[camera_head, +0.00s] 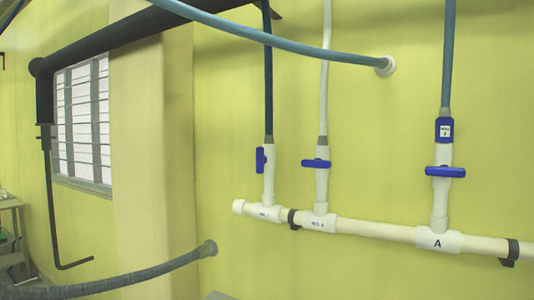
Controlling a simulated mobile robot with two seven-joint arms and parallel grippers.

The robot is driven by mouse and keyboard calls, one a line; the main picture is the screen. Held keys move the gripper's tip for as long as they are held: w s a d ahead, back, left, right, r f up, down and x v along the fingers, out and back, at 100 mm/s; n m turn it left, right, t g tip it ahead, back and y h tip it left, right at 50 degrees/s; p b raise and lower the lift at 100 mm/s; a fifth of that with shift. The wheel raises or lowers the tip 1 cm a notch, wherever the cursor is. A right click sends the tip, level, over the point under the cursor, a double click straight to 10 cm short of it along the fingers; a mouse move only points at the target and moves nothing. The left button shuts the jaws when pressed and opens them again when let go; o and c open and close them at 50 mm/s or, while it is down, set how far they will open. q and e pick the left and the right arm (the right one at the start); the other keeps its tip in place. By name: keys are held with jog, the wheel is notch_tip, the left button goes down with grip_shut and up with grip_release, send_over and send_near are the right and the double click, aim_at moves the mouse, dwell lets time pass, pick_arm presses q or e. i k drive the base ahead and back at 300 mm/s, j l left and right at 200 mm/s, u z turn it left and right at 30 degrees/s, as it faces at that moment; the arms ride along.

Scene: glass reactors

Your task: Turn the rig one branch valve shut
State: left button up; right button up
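Three white branch pipes rise from a white horizontal pipe (375,231) on the yellow wall, each with a blue-handled valve. The left valve handle (261,160) stands upright, in line with its branch. The middle valve handle (316,164) lies crosswise to its branch. The right valve handle (445,172) also lies crosswise, above a tee marked "A" (437,243). A blue tag (444,130) with small print sits above the right valve. The print on the left and middle tees is too small to read surely, so I cannot tell which is rig one. Neither gripper is in view.
A blue hose (300,47) crosses the upper view to a wall fitting (386,66). A grey corrugated hose (130,278) runs low to another wall fitting (208,248). A dark pipe (110,38), a cream pillar (150,150) and a barred window (83,120) are at left.

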aim_at(261, 159)
jog(key=i+z, duration=0.35)
jog(key=i, duration=0.15)
jog(key=i+j+z, duration=0.1)
jog(key=i+z, duration=0.2)
jog(key=i, duration=0.2)
jog(key=i+j+z, duration=0.15)
jog(key=j+z, duration=0.15)
jog(key=i+j+z, duration=0.25)
jog(key=j, duration=0.25)
jog(key=k+j+z, duration=0.2)
jog(key=j, duration=0.25)
jog(key=j+z, duration=0.2)
jog(key=j, duration=0.2)
jog(key=k+j+z, duration=0.25)
jog(key=j, duration=0.15)
jog(key=k+j+z, duration=0.25)
jog(key=i+j, duration=0.05)
jog(key=j, duration=0.1)
